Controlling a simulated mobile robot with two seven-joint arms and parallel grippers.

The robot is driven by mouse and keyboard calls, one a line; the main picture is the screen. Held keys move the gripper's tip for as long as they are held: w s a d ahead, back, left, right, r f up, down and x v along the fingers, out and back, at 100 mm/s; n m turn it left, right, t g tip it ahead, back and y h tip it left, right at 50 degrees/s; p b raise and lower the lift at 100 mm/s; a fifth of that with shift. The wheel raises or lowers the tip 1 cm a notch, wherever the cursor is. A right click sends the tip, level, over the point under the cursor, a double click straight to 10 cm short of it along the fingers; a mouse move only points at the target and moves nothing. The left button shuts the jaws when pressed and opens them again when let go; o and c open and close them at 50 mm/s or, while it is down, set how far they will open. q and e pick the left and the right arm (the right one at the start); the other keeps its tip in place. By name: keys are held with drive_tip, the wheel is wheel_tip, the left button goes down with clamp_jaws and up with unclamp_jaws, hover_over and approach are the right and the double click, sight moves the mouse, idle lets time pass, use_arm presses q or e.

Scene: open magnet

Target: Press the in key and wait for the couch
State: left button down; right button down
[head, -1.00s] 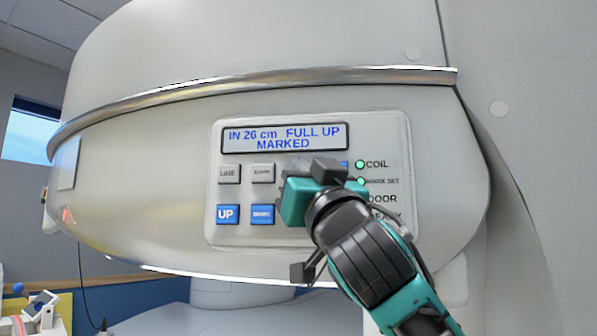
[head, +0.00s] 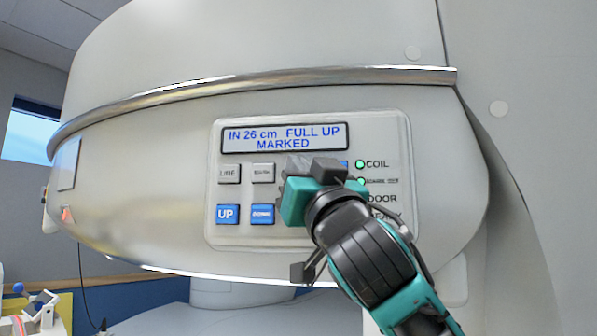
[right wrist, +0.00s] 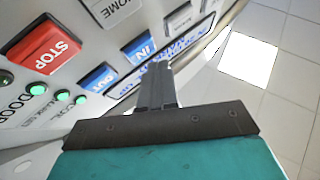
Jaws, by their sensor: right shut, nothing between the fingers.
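The control panel (head: 290,235) is on the front of the pale magnet housing. Its display (head: 284,138) reads "IN 26 cm FULL UP MARKED". The blue in key (right wrist: 138,50) shows in the right wrist view, beside my right gripper's fingers. My right gripper (head: 298,168) is shut and empty, up at the panel below the display, and hides several keys in the head view. In the right wrist view the fingertips of that gripper (right wrist: 156,68) lie close to the in key; I cannot tell whether they touch it. My left gripper is out of view.
A red stop key (right wrist: 44,49) and another blue key (right wrist: 98,78) are nearby. Lit green lamps include the coil lamp (head: 360,164). The up key (head: 227,214) and down key (head: 262,214) are left of my gripper. A metal trim band (head: 260,83) runs above the panel.

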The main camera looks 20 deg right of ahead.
drive_tip(key=shift+w, duration=0.15)
idle(0.6)
drive_tip(key=shift+w+d, duration=0.2)
drive_tip(key=shift+w, duration=0.1)
